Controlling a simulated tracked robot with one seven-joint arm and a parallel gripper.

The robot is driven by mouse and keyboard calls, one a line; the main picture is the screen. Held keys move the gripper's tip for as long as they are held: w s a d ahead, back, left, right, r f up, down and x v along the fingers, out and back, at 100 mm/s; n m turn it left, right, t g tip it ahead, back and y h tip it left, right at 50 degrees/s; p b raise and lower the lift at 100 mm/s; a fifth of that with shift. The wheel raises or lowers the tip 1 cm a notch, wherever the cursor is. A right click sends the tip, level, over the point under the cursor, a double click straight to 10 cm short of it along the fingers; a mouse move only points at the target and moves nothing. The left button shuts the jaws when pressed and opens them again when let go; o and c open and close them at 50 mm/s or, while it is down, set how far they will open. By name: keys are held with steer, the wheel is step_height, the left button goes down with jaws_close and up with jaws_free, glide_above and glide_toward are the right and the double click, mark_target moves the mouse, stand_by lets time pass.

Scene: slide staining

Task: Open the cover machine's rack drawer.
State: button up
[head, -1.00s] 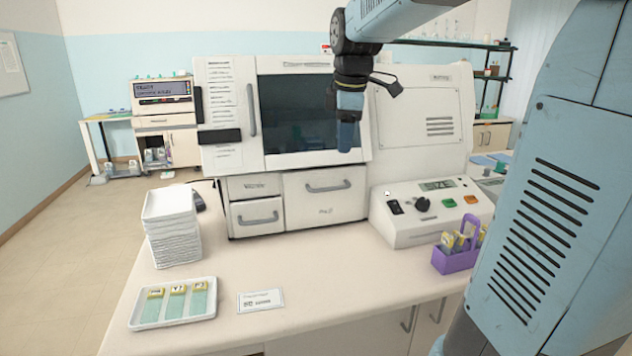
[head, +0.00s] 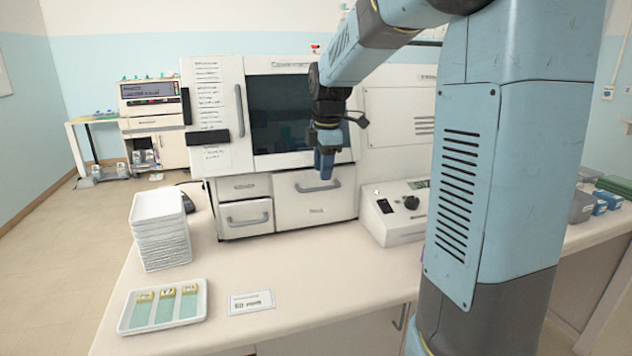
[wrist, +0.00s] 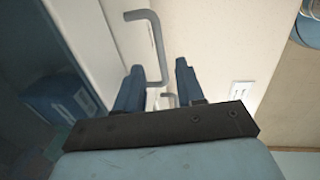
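The cover machine (head: 218,107) is a big white cabinet with a dark window, standing on the bench. Below the window is a wide drawer (head: 290,209) with a grey bar handle (head: 318,188); it looks closed. To its left are two smaller drawers, the upper (head: 244,187) and the lower (head: 246,216), also closed. The drawer labels are too small to read. My gripper (head: 324,177) points down in front of the wide drawer, close to its handle; contact cannot be told. In the wrist view my gripper's fingers (wrist: 159,83) are apart, with a bar handle (wrist: 157,45) showing beyond them.
A stack of white trays (head: 160,230) stands at the left of the bench. In front are a white tray with slides (head: 201,312) and a label card (head: 250,302). A control box (head: 392,228) is right of the drawers, partly hidden by my arm. The bench before the drawers is clear.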

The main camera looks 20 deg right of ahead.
mark_target(322, 187)
steer(key=shift+w+f, duration=0.2)
steer(key=shift+f, duration=0.9)
steer(key=shift+w+f, duration=0.15)
steer(key=shift+f, duration=0.95)
steer(key=shift+c, duration=0.4)
jaws_close()
